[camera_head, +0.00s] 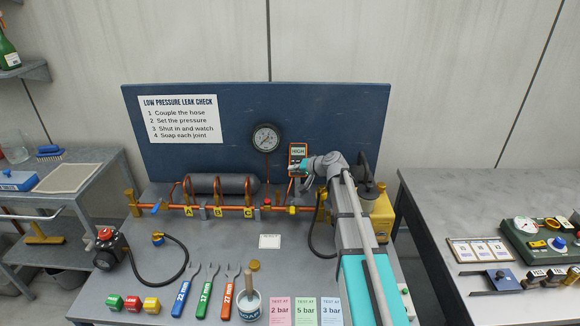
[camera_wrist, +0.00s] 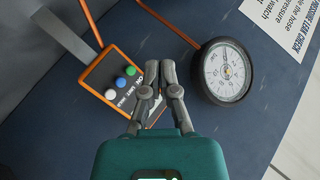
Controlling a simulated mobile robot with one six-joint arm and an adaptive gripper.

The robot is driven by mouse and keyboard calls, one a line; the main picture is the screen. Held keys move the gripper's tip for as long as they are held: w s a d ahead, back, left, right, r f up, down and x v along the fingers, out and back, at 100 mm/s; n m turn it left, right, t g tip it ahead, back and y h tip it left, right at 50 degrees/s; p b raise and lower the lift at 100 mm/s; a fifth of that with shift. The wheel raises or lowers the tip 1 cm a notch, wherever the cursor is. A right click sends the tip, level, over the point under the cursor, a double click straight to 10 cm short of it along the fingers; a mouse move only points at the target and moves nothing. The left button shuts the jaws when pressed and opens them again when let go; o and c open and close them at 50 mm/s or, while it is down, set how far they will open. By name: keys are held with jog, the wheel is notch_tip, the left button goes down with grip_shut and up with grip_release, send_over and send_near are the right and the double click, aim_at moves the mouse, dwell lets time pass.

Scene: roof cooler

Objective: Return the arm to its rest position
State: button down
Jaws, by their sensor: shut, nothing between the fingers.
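My arm reaches up from the lower right of the head view. My gripper (camera_head: 306,170) is in front of the blue back board (camera_head: 330,115), beside an orange-framed handheld device (camera_head: 298,149). In the wrist view my gripper (camera_wrist: 160,88) has its two grey fingers shut with nothing between them. The device's face (camera_wrist: 118,84), with white, green and blue buttons, lies just left of and behind the fingers, which partly cover it. I cannot tell whether they touch it. The round pressure gauge (camera_wrist: 226,71) is just right of the fingers.
A copper pipe (camera_head: 170,208) with valves and loops runs along the bench, below a grey cylinder (camera_head: 225,184). A yellow container (camera_head: 383,214) stands close behind my arm. Wrenches, a soap pot (camera_head: 249,304) and coloured cards fill the bench front. A second table (camera_head: 455,212) is at right.

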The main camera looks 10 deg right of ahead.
dwell(0.3)
jog(key=shift+s, duration=0.1)
jog(key=s+f+n+g+h+p, duration=0.1)
jog(key=s+g+h, duration=0.1)
jog(key=s, duration=0.9)
jog(key=s+f+n+g+h+p, duration=0.1)
jog(key=s+f+g+h+p, duration=0.1)
jog(key=s, duration=0.9)
jog(key=s+a+f+n+g+h+p, duration=0.1)
jog(key=s+g+h, duration=0.3)
jog(key=s, duration=0.7)
jog(key=shift+s+f+n+g+p, duration=0.15)
jog(key=shift+f+n+g+p, duration=0.15)
jog(key=shift+f+g, duration=0.45)
